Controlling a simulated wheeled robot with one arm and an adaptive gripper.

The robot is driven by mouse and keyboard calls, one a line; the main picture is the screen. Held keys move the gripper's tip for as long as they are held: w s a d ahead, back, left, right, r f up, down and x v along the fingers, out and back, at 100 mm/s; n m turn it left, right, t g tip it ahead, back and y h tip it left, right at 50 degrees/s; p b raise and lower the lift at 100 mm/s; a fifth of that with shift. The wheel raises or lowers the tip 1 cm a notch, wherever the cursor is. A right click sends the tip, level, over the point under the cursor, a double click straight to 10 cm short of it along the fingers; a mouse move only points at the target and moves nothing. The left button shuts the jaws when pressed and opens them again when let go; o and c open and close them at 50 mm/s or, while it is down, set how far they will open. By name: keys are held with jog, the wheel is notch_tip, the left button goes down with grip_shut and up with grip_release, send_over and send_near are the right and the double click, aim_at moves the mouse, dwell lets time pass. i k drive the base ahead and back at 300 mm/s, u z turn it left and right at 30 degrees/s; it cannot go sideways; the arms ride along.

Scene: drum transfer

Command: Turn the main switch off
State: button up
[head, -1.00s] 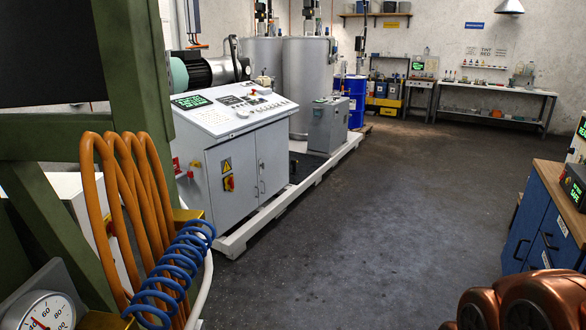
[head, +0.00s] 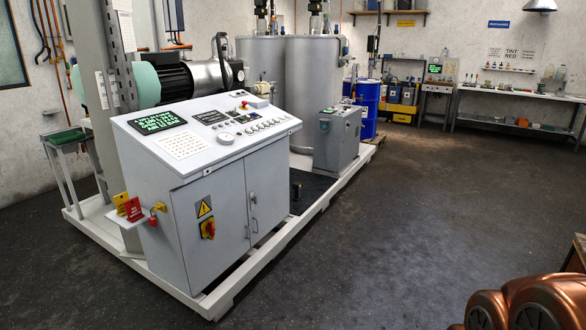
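The main switch (head: 208,229) is a red rotary handle on a yellow plate. It sits on the left door of the grey control cabinet (head: 228,256), below a yellow warning triangle (head: 204,208). The handle's exact position is too small to tell. On the cabinet's left side hang a red padlock (head: 153,218) and red and yellow tags (head: 133,209). A copper-coloured rounded part of my arm fills the lower right corner. My gripper's fingers are not in view.
The cabinet stands on a white skid frame (head: 243,275) with grey tanks (head: 312,85) behind it. A blue drum (head: 367,105) stands beyond. The dark floor (head: 400,220) in front and to the right is clear. A workbench (head: 510,92) lines the back wall.

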aim_at(210, 227)
jog(key=i, duration=0.65)
jog(key=u, duration=1.3)
jog(key=i, duration=1.7)
jog(key=u, duration=0.7)
jog(key=i, duration=0.25)
jog(key=u, duration=0.15)
